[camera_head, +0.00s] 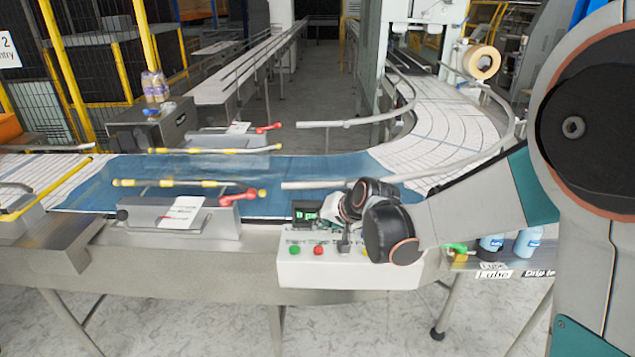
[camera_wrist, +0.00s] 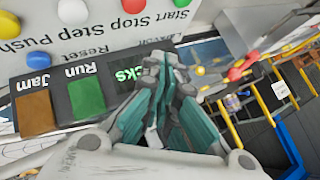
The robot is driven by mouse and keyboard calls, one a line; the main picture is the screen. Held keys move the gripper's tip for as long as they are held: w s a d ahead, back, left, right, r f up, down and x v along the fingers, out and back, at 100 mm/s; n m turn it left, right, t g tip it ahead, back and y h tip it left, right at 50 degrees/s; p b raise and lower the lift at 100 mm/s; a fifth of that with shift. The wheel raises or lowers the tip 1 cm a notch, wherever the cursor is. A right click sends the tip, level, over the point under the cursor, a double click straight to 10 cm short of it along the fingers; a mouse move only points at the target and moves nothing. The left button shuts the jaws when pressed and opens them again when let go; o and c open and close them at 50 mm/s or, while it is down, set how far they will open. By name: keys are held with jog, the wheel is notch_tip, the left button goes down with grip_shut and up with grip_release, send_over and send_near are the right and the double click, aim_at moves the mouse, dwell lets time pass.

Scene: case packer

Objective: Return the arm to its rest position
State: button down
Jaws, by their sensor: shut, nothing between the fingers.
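My arm reaches in from the right in the head view and bends down over the white control box (camera_head: 350,267). My gripper (camera_head: 344,240) is just above or in front of the box, small and partly hidden by my wrist. In the wrist view my gripper (camera_wrist: 165,62) has its teal and grey fingers together, with nothing between them. The fingertips overlap the dark indicator panel (camera_wrist: 117,75), which has a green Run tile (camera_wrist: 86,97) and a brown Jam tile (camera_wrist: 36,113). I cannot tell whether they touch it.
Buttons, including a green one (camera_head: 294,250) and a red one (camera_head: 318,250), sit on the box front. Behind is a blue conveyor belt (camera_head: 300,172) with guide rails and a red-handled clamp (camera_head: 238,196). Bottles (camera_head: 527,242) stand at right, near my arm. A tape roll (camera_head: 481,62) is farther back.

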jog(key=s+d+n+h+b, duration=0.1)
jog(key=s+d+h+b, duration=0.1)
jog(key=s+d+b, duration=1)
jog(key=s+d+f+h+b, duration=0.1)
jog(key=s+d+f+b, duration=0.1)
jog(key=s, duration=0.7)
jog(key=s+d+f+n+h+b, duration=0.1)
jog(key=s+d+f+h+b, duration=0.1)
jog(key=s+f, duration=0.5)
jog(key=s+d+b, duration=0.1)
jog(key=s+d, duration=0.1)
jog(key=shift+s+d+f, duration=0.15)
jog(key=shift+s+d, duration=0.05)
jog(key=shift+s, duration=0.2)
